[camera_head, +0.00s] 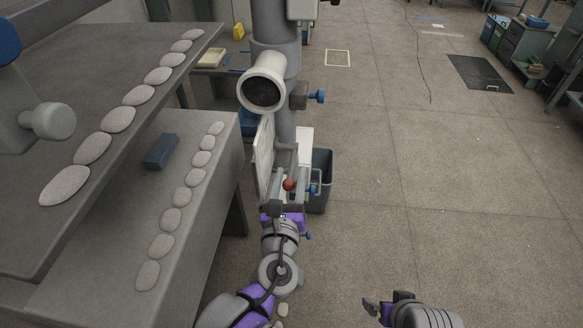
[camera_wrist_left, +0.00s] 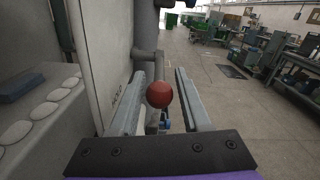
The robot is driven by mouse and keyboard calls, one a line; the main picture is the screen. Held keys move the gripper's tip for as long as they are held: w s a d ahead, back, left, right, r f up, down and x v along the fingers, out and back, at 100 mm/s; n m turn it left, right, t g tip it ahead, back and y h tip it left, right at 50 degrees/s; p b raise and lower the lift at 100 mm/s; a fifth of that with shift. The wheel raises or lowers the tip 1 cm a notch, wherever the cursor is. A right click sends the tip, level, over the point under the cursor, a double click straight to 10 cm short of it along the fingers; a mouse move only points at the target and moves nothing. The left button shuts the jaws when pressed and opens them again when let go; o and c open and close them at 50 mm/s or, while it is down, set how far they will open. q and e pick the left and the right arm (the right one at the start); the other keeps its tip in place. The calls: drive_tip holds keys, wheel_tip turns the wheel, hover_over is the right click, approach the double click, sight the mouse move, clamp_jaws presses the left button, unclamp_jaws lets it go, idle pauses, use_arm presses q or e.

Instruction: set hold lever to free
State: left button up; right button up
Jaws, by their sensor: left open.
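The hold lever shows as a red ball knob (camera_head: 289,184) low on the grey winder column, beside a pale upright panel (camera_head: 264,155). My left gripper (camera_head: 288,178) is open around the knob. In the left wrist view the red knob (camera_wrist_left: 159,94) sits between my two spread fingers (camera_wrist_left: 160,100), with a gap on each side. Dark lettering, too small to read surely, is on the panel left of the knob. The lever's stem is mostly hidden behind the ball. My right gripper (camera_head: 378,307) is at the bottom edge, away from the winder; its jaws are unclear.
A grey bin (camera_head: 321,180) stands just right of the winder. A blue knob (camera_head: 320,96) sticks out from the column above. Tables with rows of pale oval pads (camera_head: 118,119) and a blue block (camera_head: 160,151) fill the left.

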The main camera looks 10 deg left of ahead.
sight(291, 166)
use_arm(q)
drive_tip(key=shift+w, duration=1.5)
drive_tip(key=shift+c, duration=0.3)
clamp_jaws()
